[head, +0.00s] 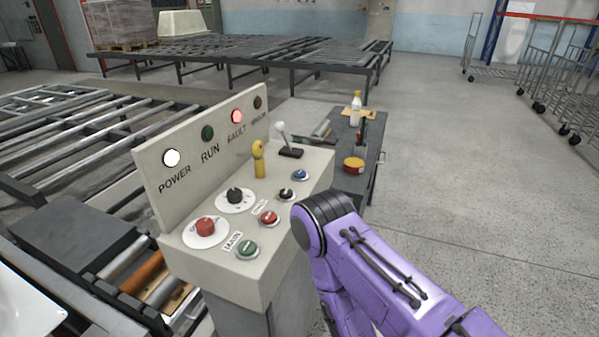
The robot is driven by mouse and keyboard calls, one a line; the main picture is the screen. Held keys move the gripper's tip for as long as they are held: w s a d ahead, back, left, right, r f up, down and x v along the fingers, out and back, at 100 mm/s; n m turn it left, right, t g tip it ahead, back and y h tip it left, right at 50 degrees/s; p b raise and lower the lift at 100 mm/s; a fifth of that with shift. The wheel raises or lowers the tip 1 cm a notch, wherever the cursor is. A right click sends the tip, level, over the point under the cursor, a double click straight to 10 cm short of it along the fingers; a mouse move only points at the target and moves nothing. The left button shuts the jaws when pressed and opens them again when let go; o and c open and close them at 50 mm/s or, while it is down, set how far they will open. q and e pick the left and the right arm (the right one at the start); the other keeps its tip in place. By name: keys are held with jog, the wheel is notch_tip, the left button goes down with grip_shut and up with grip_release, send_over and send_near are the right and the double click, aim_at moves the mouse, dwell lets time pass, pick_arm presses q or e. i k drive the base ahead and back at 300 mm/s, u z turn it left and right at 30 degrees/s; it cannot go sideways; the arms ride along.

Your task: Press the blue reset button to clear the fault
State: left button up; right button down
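The blue button (300,175) sits at the right end of the sloped top of a beige control console (216,253). On the console's upright panel, the FAULT lamp (237,116) glows red and the POWER lamp (171,158) glows white. The green RUN lamp (207,133) and an amber lamp (257,102) look dark. My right arm, purple with a dark joint, reaches in from the lower right to the console's right front edge, apart from the blue button in the picture. Neither of my grippers is in view.
A large red button (205,226) is at left. A dark cabinet (371,140) stands behind; floor at right is clear.

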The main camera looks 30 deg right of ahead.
aim_at(298, 174)
jog(key=k, duration=0.5)
jog(key=u, duration=1.35)
jog(key=k, duration=0.85)
jog(key=z, duration=1.5)
jog(key=i, duration=1)
